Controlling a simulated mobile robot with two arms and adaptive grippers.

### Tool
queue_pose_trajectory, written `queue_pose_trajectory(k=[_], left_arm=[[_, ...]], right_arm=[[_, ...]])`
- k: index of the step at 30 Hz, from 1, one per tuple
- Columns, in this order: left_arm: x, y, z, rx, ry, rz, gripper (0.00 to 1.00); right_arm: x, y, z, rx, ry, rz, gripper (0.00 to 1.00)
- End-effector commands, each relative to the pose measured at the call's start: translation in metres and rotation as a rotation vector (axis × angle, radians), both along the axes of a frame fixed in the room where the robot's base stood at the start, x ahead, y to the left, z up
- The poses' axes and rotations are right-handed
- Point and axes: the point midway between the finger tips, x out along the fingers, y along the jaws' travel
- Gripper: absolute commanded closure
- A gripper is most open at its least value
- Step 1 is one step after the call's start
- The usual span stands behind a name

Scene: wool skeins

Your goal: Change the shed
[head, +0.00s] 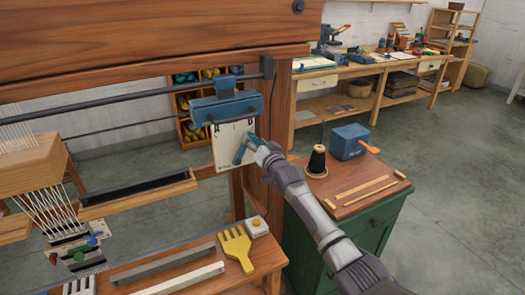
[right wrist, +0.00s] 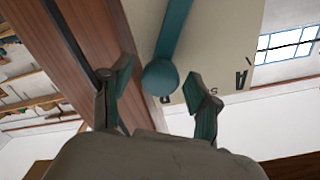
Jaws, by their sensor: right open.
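A cream plate (head: 224,156) with dark letters hangs below a blue block (head: 226,106) on the loom's right side. The plate also shows in the right wrist view (right wrist: 228,42). A teal lever (right wrist: 176,30) with a round knob (right wrist: 160,77) runs down in front of it. My right gripper (head: 246,150) is at the plate's lower right. In the right wrist view it is open (right wrist: 158,84), its fingers on either side of the knob, with gaps visible. In the head view the gripper and lever overlap, and the knob is hard to make out. My left gripper is not in view.
The wooden loom post (head: 281,108) stands close beside my right gripper. A green cabinet (head: 358,226) holds a dark thread cone (head: 317,160) and a blue box (head: 349,141). A yellow comb (head: 237,247) lies on the front bench. Open floor lies to the right.

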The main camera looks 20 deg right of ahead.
Motion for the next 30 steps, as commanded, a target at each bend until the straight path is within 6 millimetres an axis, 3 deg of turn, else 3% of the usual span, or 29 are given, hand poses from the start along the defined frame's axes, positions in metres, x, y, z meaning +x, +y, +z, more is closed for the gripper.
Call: queue_pose_trajectory(k=[18, 24, 30], left_arm=[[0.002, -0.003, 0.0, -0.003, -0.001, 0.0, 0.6], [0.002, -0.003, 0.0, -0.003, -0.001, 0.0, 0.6], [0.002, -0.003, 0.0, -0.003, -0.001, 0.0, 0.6]], right_arm=[[-0.1, -0.004, -0.001, -0.001, 0.002, -0.001, 0.39], [-0.114, -0.005, -0.001, -0.001, 0.003, -0.002, 0.39], [-0.115, -0.005, -0.001, -0.001, 0.002, -0.001, 0.39]])
